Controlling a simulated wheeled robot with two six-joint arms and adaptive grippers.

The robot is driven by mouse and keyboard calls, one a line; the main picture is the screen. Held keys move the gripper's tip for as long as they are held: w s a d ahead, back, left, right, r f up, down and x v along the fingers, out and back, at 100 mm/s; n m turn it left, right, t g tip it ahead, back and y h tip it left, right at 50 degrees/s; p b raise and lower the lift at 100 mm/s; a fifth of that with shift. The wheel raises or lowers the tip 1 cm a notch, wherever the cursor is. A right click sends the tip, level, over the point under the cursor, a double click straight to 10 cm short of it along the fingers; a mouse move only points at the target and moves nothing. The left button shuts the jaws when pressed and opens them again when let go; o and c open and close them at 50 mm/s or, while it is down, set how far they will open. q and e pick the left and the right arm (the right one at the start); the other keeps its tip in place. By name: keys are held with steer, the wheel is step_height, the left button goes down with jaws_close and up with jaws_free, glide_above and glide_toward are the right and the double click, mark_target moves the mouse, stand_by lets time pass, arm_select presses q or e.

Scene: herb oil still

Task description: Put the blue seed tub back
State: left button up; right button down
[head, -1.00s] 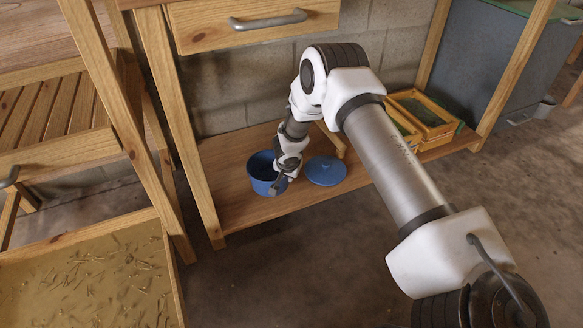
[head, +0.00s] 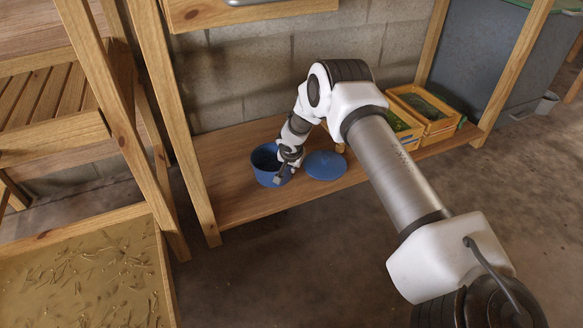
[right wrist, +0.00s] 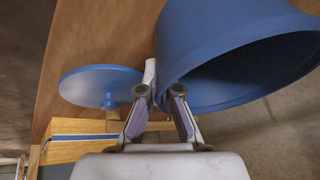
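The blue seed tub (head: 268,177) is at the left part of the low wooden shelf, upright and without its lid. I cannot tell whether its base touches the shelf. My right gripper (head: 283,176) is at its right front rim. In the right wrist view the tub (right wrist: 215,30) fills the upper right, with its mouth toward the lower right. The right gripper (right wrist: 160,92) has one finger outside the wall and one inside, and looks shut on the rim. The blue lid (head: 325,165) lies flat with its knob up, just right of the tub. My left gripper is out of view.
Wooden crates (head: 430,105) stand at the shelf's right end (head: 235,205). A frame post (head: 178,130) rises at its left. A shallow tray (head: 85,275) is at lower left. A grey bin (head: 495,60) stands beyond at the right. The shelf front is clear.

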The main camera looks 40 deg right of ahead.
steer(key=c, duration=1.3)
jaws_free()
steer(key=p+v, duration=0.6)
steer(key=v, duration=0.6)
steer(key=s+a+f+n+g+y, duration=0.25)
steer(key=s+a+f, duration=0.35)
steer(key=s+a, duration=0.3)
steer(key=s+a+f+n+g+y, duration=0.1)
steer(key=s+a+f+n+y, duration=0.3)
steer(key=s+a, duration=0.55)
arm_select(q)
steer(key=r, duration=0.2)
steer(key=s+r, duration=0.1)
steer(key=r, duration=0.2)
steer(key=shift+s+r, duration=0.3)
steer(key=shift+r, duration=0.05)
arm_select(e)
steer(key=s+n+h, duration=0.1)
steer(key=s, duration=0.5)
steer(key=s+n+h, duration=0.1)
steer(key=s+n, duration=0.1)
steer(key=s, duration=0.4)
steer(key=s+a+f+n+h, duration=0.1)
steer(key=s+n, duration=0.1)
steer(key=s, duration=0.4)
steer(key=shift+a+f+h, duration=0.1)
steer(key=shift+a+h, duration=0.05)
steer(key=shift+h, duration=0.1)
